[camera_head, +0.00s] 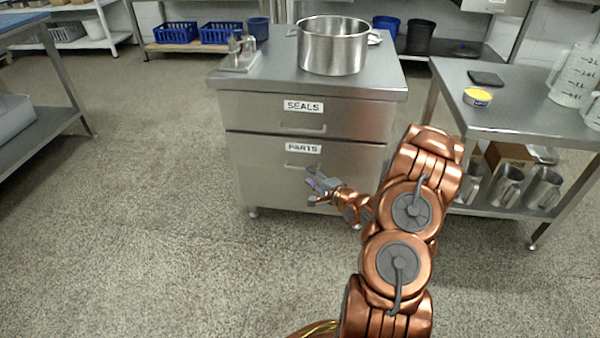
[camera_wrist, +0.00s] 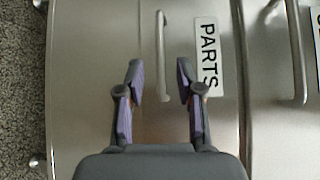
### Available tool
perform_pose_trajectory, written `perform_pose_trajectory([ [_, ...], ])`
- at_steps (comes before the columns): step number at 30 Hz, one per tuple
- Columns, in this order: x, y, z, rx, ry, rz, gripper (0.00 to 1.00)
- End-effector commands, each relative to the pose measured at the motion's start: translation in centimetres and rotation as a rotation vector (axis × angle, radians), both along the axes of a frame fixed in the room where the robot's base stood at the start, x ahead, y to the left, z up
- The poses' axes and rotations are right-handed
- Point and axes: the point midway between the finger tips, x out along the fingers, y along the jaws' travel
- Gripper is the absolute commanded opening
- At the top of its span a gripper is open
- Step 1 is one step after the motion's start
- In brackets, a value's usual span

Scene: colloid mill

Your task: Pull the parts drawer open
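The parts drawer (camera_head: 275,185) is the lower, larger drawer of a steel cabinet, marked with a white PARTS label (camera_head: 303,147). It looks shut, with its front in line with the cabinet. Its bar handle (camera_head: 300,168) sits just below the label. It also shows in the wrist view as an upright bar (camera_wrist: 161,55). My gripper (camera_head: 318,187) is in front of the drawer, a little below the handle in the head view. In the wrist view its two fingers (camera_wrist: 160,80) are apart, with the lower part of the handle between them. I cannot tell whether they touch it.
The SEALS drawer (camera_head: 310,116) above is shut. A steel pot (camera_head: 333,45) and a small metal fixture (camera_head: 241,52) stand on the cabinet top. A steel table (camera_head: 530,112) with jugs stands close on the right. The floor (camera_head: 150,200) to the left is clear.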

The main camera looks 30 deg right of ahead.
Motion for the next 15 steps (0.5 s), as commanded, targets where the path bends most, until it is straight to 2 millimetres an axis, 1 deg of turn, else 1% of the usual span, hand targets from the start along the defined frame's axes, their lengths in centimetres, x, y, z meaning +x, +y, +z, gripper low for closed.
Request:
perform_pose_trajectory([
  [9,4.1,0.5,-0.7,-0.005,0.000,0.003,0.36],
  [15,6.0,0.7,-1.0,-0.004,0.000,0.004,0.36],
])
